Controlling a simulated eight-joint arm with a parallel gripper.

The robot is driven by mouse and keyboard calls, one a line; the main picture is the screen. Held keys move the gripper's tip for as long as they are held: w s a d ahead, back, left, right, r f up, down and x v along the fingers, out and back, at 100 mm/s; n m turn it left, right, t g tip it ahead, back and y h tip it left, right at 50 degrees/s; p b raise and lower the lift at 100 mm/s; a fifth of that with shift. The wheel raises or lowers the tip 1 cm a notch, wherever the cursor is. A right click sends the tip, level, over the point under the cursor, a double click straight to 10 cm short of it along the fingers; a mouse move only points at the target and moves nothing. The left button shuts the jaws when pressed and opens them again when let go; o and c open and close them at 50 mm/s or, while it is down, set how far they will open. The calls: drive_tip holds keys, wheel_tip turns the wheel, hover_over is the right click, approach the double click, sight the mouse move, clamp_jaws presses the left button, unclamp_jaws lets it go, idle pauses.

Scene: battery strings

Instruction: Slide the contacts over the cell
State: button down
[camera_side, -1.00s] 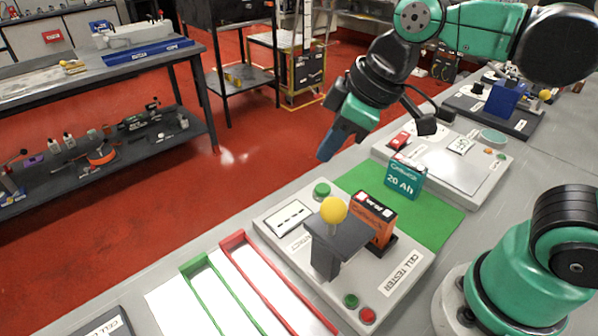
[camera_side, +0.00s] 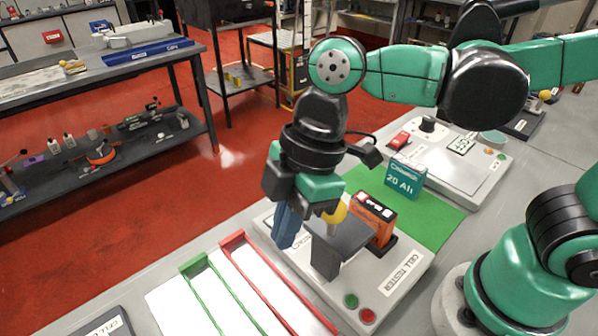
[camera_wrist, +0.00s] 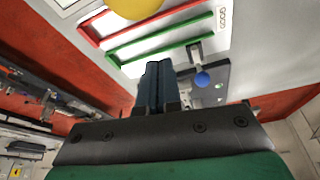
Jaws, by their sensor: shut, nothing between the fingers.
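The cell tester (camera_side: 396,290) is a light grey box on the bench. An orange cell (camera_side: 375,220) stands upright in a dark holder on it. The contact slide, a dark grey block (camera_side: 328,258) with a yellow ball knob (camera_side: 335,212), stands just left of the cell with a small gap visible. My gripper (camera_side: 287,228) points down, blue fingers shut and empty, just left of the knob in the side view; it partly covers the knob. In the wrist view the shut fingers (camera_wrist: 155,85) show mid-picture, and the yellow knob (camera_wrist: 135,7) is cut off at the top edge.
A teal 20 Ah cell (camera_side: 405,178) stands on a green mat (camera_side: 437,212) behind the tester. Red (camera_side: 275,280) and green (camera_side: 205,290) trays lie left of the tester. Another grey device (camera_side: 470,180) sits behind the mat. Green and red buttons are at the tester's front.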

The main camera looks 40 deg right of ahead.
sight(348, 216)
drive_tip(key=shift+s+d+r, duration=0.1)
drive_tip(key=shift+s+d, duration=0.1)
drive_tip(key=shift+d, duration=0.75)
drive_tip(key=shift+s+d+r, duration=0.1)
drive_tip(key=shift+s+d, duration=0.1)
drive_tip(key=shift+d, duration=0.75)
drive_tip(key=shift+d, duration=0.1)
drive_tip(key=shift+d, duration=2.95)
